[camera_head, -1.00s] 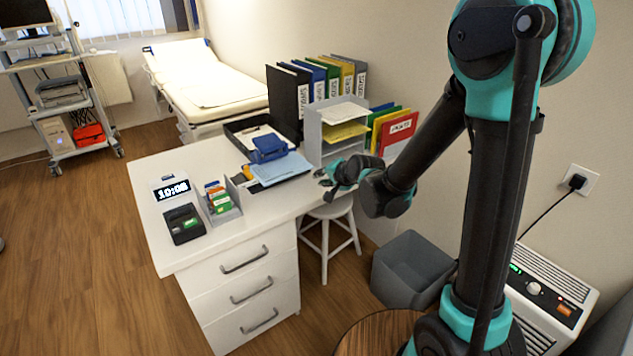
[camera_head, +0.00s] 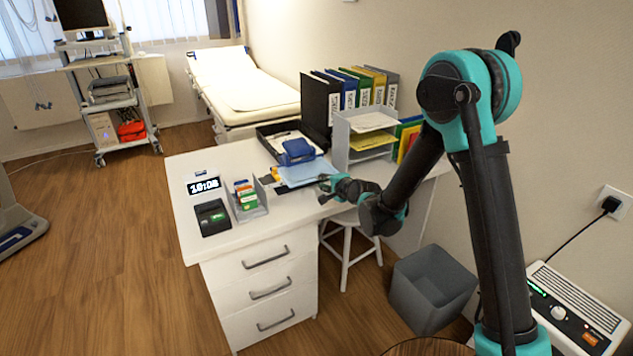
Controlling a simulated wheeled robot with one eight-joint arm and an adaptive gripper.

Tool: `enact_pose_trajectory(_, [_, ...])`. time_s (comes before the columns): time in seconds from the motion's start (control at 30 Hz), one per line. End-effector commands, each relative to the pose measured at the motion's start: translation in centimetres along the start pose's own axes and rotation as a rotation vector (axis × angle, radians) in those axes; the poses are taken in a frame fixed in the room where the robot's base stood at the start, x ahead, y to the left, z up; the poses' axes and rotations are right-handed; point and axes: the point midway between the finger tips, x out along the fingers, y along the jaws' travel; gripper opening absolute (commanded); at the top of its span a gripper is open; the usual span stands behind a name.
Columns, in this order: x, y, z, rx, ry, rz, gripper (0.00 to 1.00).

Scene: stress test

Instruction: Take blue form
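A light blue form (camera_head: 311,171) lies flat on the white desk (camera_head: 225,160), on top of or beside other papers. A dark blue object (camera_head: 297,151), perhaps a hole punch, rests on or against its far left part. My gripper (camera_head: 323,190) is just in front of the form's near right edge, low over the desk. Its fingers look spread apart and empty, though they are small in this view. I cannot tell whether they touch the form or the desk.
A grey paper sorter (camera_head: 342,140) and coloured binders stand behind the form. A black tray (camera_head: 268,138) lies at the back left. A stool (camera_head: 345,250) and bin (camera_head: 432,290) stand below.

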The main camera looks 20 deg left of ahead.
Motion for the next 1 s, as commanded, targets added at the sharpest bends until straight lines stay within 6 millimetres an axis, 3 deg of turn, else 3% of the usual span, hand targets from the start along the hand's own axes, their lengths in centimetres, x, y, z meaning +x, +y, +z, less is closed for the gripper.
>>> enact_pose_trajectory(0.2, [2.8,0.0,0.0,0.0,-0.001,0.0,0.17])
enact_pose_trajectory(0.4, [4.3,0.0,0.0,-0.001,0.0,0.001,0.17])
enact_pose_trajectory(0.8, [4.7,0.0,0.0,0.0,0.0,0.001,0.17])
enact_pose_trajectory(1.0, [4.7,0.0,0.0,0.0,0.0,0.001,0.05])
